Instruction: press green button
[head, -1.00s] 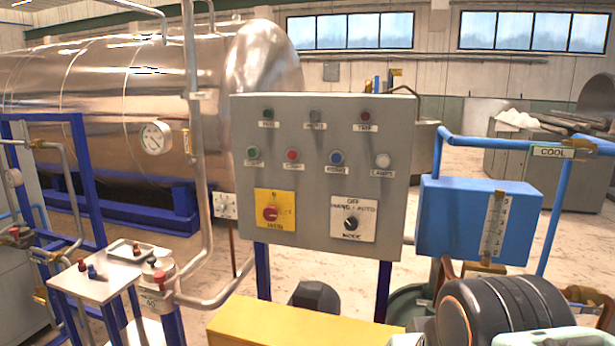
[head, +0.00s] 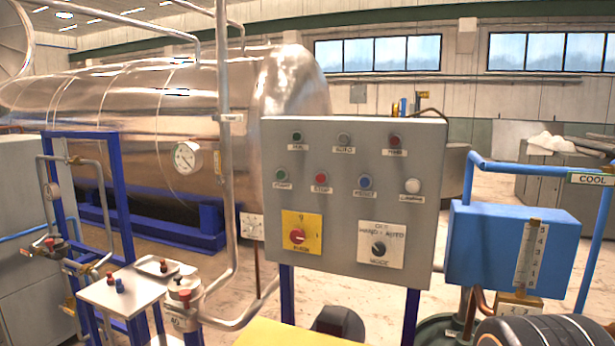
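The grey control panel (head: 349,155) stands upright on blue legs near the middle of the head view. A green button (head: 281,174) sits at the left of its second row, above a label that seems to read START. A darker green round indicator or button (head: 297,136) sits above it in the top row. To the right of the green button are a red button (head: 321,178), a blue button (head: 364,181) and a white button (head: 412,185). My gripper is not in view, and nothing covers the panel's face.
Below the buttons are a red knob on a yellow plate (head: 302,234) and a black mode switch (head: 379,248). A pipe (head: 224,130) rises left of the panel. A small table (head: 123,294) stands front left, a blue tank (head: 513,248) right, and a yellow surface (head: 290,334) below.

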